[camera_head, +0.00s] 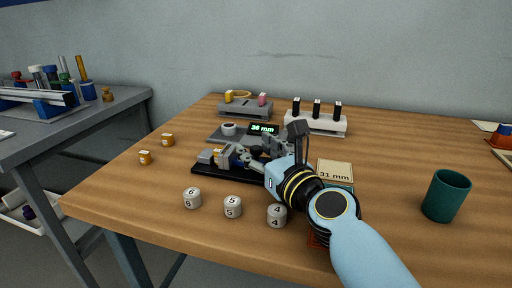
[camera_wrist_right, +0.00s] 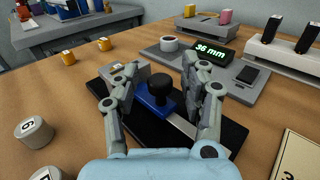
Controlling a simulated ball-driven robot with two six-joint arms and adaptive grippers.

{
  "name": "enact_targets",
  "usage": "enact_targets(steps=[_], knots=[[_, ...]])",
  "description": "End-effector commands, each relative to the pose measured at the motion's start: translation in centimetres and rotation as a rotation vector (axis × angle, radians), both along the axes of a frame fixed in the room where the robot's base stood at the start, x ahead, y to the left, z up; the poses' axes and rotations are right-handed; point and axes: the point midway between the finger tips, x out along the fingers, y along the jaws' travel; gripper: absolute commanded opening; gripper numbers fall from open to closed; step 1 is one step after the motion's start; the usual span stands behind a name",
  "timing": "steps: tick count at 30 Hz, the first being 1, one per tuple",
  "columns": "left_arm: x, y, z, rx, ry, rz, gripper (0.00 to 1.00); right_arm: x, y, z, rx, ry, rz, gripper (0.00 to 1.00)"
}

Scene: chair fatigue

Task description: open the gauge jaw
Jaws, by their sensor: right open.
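The gauge has a black base (camera_head: 222,173), which also shows in the right wrist view (camera_wrist_right: 107,93). On it sit a grey block and a blue slider (camera_wrist_right: 143,98) topped by a round black knob (camera_wrist_right: 161,93). A metal bar (camera_wrist_right: 184,129) runs from the slider toward my gripper. My right gripper (camera_head: 240,156) is over the gauge, with its fingers open on either side of the knob in the right wrist view (camera_wrist_right: 165,85). I cannot tell whether either finger touches it. A display (camera_head: 263,129) behind the gauge reads 36 mm. My left gripper is out of view.
A card (camera_head: 335,171) marked 31 mm lies right of the gauge. Numbered cylinders (camera_head: 232,207) stand in front, and a green cup (camera_head: 446,195) is at the right. A white rack (camera_head: 322,125) with black pieces stands behind. The table's left front is mostly clear.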

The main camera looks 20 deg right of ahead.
Motion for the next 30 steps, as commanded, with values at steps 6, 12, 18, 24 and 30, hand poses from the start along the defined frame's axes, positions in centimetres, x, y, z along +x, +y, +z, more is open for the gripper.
enact_targets(steps=[6, 12, 18, 24, 30], knots=[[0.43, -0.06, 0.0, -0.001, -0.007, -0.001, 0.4, 0.54, 0.11, -0.01, 0.0, 0.0, 0.0, 0.45], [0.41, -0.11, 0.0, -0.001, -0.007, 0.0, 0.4, 0.51, 0.11, -0.01, 0.0, 0.0, 0.0, 0.36], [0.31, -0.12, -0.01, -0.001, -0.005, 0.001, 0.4, 0.49, 0.1, -0.01, 0.0, 0.0, 0.0, 0.1], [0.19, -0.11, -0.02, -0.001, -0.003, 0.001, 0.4, 0.48, 0.1, -0.02, 0.0, 0.001, 0.0, 0.0], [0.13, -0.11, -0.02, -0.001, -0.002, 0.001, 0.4, 0.46, 0.12, -0.05, 0.0, 0.001, 0.001, 0.0]])
